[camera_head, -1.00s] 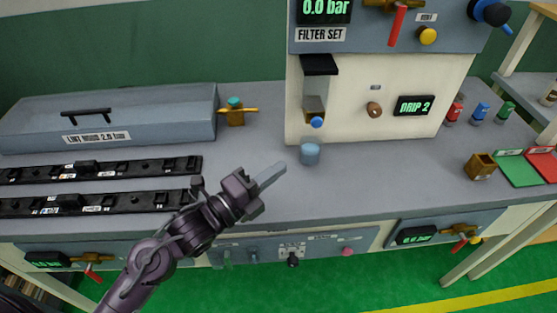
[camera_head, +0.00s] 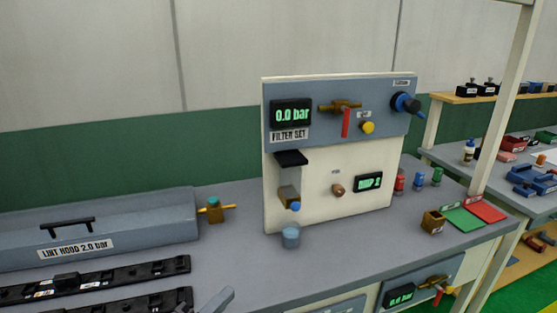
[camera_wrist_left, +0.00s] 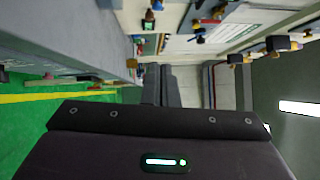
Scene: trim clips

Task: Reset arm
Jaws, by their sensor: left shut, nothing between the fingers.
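My left gripper (camera_head: 220,300) shows only as a grey fingertip at the bottom edge of the head view, in front of the bench. In the left wrist view its two fingers (camera_wrist_left: 167,88) are together with nothing between them. The rest of the left arm is out of the head view. My right gripper is in neither view.
A brass box (camera_head: 433,221) and green (camera_head: 464,219) and red (camera_head: 485,210) mats lie at right.

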